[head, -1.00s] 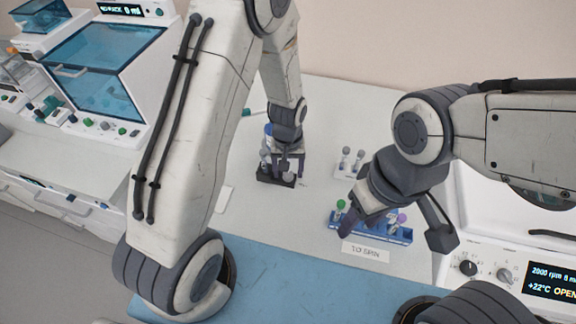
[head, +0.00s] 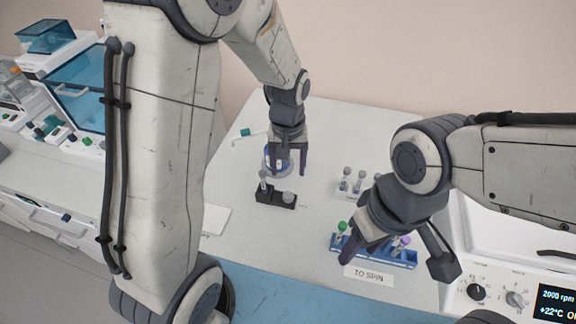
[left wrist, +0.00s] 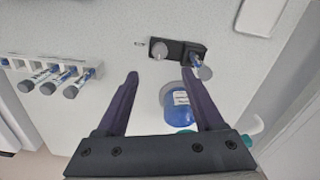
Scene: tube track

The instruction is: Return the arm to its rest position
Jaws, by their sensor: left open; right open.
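My left gripper (head: 289,165) is open and empty in the head view. It hangs above the back of the table, in front of a blue-labelled bottle (head: 270,160) and behind a small black holder (head: 276,197) with grey-capped tubes. In the left wrist view its two dark fingers (left wrist: 163,85) are spread apart, with the black holder (left wrist: 172,50) beyond the tips and the blue bottle (left wrist: 180,105) partly hidden by one finger. My right gripper (head: 350,240) is over the blue rack (head: 402,256) at the right; its fingertips are partly hidden.
The blue rack holds green- and purple-capped tubes behind a "TO SPIN" label (head: 368,277). A white rack (head: 350,187) with grey-capped tubes stands behind it. A machine with a display (head: 556,300) is at right, a blue-lidded machine (head: 78,88) at left. The table's middle is clear.

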